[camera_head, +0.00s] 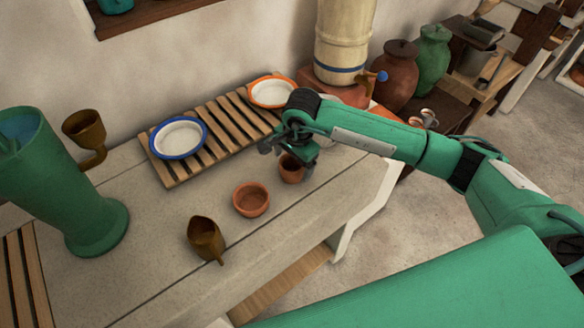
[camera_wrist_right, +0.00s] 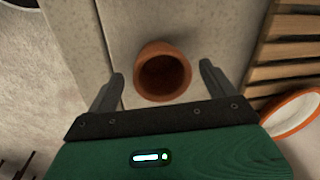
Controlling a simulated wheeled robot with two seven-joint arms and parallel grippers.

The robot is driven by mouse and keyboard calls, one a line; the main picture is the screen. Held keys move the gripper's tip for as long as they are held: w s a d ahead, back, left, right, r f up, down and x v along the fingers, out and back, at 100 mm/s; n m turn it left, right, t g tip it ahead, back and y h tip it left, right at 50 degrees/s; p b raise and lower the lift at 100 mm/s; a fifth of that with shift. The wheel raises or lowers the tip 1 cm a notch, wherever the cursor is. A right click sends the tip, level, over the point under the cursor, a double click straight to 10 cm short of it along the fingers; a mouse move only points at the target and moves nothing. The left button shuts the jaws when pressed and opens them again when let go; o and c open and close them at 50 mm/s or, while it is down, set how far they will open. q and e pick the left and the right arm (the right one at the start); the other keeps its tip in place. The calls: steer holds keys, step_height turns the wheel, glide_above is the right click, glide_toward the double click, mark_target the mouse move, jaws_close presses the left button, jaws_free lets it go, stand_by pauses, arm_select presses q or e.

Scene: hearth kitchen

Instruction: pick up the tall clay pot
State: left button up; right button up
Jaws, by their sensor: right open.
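The tall clay pot (camera_head: 291,170) is a small reddish-brown cup-like pot standing upright on the stone counter, near its right end. In the right wrist view the pot (camera_wrist_right: 163,78) shows its round dark mouth. My right gripper (camera_head: 287,157) is over the pot and partly hides it from the head. In the right wrist view my open right gripper (camera_wrist_right: 162,74) has one finger on each side of the pot, with gaps on both sides. A wider, lower clay bowl (camera_head: 251,199) stands to its left. My left gripper is not in view.
A slatted wooden rack (camera_head: 171,169) behind holds a blue-rimmed dish (camera_head: 178,137) and an orange-rimmed dish (camera_head: 270,91). A brown ladle-like vessel (camera_head: 205,239) lies nearer the front edge. A tall green vessel (camera_head: 70,190) stands left. The counter (camera_head: 150,235) between them is clear.

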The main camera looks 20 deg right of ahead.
mark_target(291, 169)
steer(key=shift+w+a+f+p, duration=0.15)
steer(key=shift+f+p, duration=0.1)
steer(key=shift+f, duration=0.7)
steer(key=shift+w+f+p, duration=0.1)
steer(key=shift+f+p, duration=0.1)
steer(key=shift+f, duration=0.7)
steer(key=c, duration=1.1)
steer(key=shift+r, duration=0.1)
